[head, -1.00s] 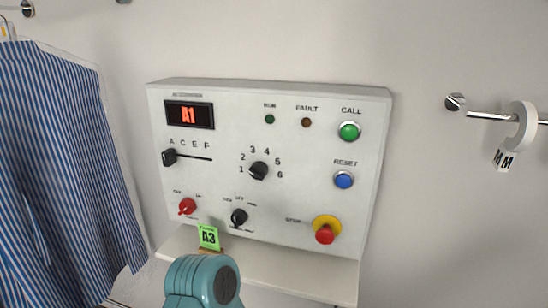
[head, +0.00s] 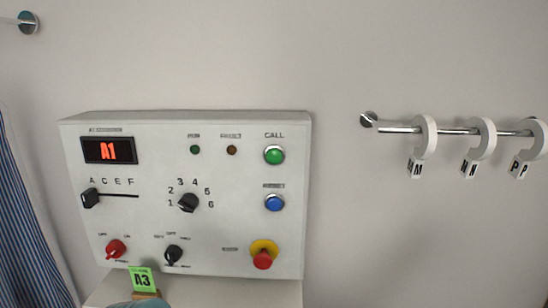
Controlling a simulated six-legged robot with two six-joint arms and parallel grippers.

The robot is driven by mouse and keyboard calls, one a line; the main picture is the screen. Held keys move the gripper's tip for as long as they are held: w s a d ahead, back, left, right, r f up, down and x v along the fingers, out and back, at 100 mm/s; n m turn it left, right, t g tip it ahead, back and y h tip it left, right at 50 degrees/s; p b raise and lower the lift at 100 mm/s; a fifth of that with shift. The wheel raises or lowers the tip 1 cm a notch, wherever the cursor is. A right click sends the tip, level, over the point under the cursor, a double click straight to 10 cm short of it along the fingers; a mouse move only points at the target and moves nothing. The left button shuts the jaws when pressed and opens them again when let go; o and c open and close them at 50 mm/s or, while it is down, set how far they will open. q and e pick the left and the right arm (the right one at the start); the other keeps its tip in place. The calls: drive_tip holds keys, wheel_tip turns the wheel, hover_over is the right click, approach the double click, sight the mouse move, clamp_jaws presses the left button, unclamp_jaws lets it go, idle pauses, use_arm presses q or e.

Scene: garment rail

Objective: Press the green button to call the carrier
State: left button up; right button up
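The green button (head: 274,155) labelled CALL sits in a light ring at the upper right of the white control panel (head: 220,240). Nothing covers it. The panel's display (head: 109,150) reads A1 in red. A green card (head: 142,279) marked A3 stands on the shelf below the panel. A teal rounded part shows at the bottom edge beneath the card; it looks like part of my own arm. Neither gripper's fingers show in the head view.
A blue button (head: 274,203) sits below the green one, and a red stop knob on a yellow base (head: 264,254) lower still. Knobs fill the panel's left and middle. A wall rail (head: 455,131) with lettered white rings is at the right. A striped garment (head: 30,230) hangs at the left.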

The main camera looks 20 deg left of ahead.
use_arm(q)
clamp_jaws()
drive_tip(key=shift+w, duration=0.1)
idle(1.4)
